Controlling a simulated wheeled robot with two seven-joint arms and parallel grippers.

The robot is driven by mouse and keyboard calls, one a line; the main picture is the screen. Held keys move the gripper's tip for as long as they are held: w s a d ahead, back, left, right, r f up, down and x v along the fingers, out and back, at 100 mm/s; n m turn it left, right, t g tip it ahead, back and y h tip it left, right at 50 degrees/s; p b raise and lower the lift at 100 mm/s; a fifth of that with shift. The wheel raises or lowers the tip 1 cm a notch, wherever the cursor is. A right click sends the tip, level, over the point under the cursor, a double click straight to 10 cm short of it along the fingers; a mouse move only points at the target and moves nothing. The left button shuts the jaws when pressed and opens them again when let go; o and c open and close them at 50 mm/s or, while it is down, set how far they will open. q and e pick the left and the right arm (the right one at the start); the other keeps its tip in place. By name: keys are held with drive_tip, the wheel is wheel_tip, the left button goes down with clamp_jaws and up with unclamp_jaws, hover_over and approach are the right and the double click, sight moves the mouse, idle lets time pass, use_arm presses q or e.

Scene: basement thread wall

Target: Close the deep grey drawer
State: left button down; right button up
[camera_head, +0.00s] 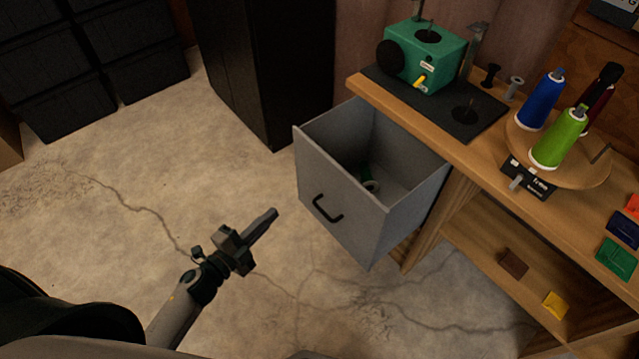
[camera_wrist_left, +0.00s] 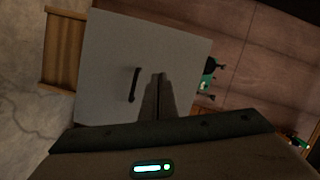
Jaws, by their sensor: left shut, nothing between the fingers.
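The deep grey drawer (camera_head: 341,220) stands pulled out from under the wooden bench, open at the top. Its front panel carries a black handle (camera_head: 327,209), and small dark green and pale items lie inside. My left gripper (camera_head: 272,214) is shut and empty, in front of the drawer and to the left of its front panel, apart from it in the head view. In the left wrist view the drawer front (camera_wrist_left: 109,60) faces the camera, with the handle (camera_wrist_left: 134,85) just left of the shut fingers (camera_wrist_left: 159,78). My right gripper is not in view.
The wooden bench (camera_head: 483,152) carries a green machine (camera_head: 428,55) and a round stand with blue (camera_head: 540,101) and green (camera_head: 559,138) thread cones. A lower shelf holds small packets. A black cabinet (camera_head: 264,60) stands behind the drawer. The concrete floor at left is clear.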

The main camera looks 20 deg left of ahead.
use_arm(q)
wheel_tip(320, 180, up, 7)
drive_tip(key=s+d+m+g+h, duration=0.1)
drive_tip(key=d+m+h, duration=0.1)
drive_tip(key=m+h, duration=0.2)
drive_tip(key=m, duration=0.3)
drive_tip(key=shift+d+m+h, duration=0.3)
drive_tip(key=shift+d, duration=0.1)
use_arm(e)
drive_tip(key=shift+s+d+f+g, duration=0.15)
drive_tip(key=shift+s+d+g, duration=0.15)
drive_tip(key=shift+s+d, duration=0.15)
use_arm(q)
drive_tip(key=p, duration=0.2)
approach(330, 174)
drive_tip(key=x, duration=0.5)
drive_tip(key=shift+r, duration=0.15)
drive_tip(key=shift+w+d, duration=0.45)
drive_tip(key=shift+w, duration=0.15)
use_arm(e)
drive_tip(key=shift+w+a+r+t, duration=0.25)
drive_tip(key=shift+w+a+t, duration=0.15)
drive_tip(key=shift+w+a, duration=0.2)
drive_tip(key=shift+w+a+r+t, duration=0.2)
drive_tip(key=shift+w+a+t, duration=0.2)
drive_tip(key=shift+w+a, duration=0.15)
use_arm(q)
drive_tip(key=shift+w+d, duration=0.1)
